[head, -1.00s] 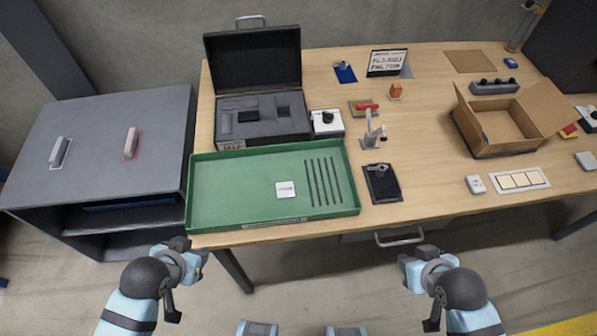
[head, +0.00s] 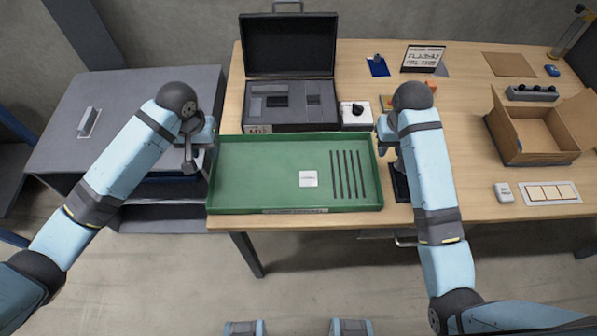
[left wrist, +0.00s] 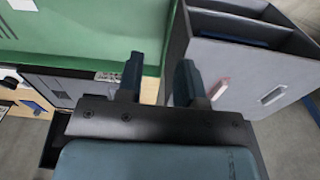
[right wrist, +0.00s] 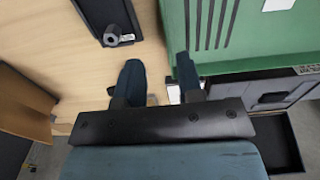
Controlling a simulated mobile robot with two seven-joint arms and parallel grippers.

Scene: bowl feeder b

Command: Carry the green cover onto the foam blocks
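The green cover (head: 260,183), a shallow tray shape with several dark slots and a white label, lies flat at the table's front left. My left gripper (head: 207,138) is at its left edge; in the left wrist view the fingers (left wrist: 160,80) are apart, with the cover's edge running between them. My right gripper (head: 384,137) is at its right edge; in the right wrist view its fingers (right wrist: 158,82) are apart around or close to that edge.
The grey cabinet (head: 75,150) stands left of the table. An open black case (head: 290,50) and a white box with a knob (head: 356,113) are behind the cover. A cardboard box (head: 533,132) is farther right.

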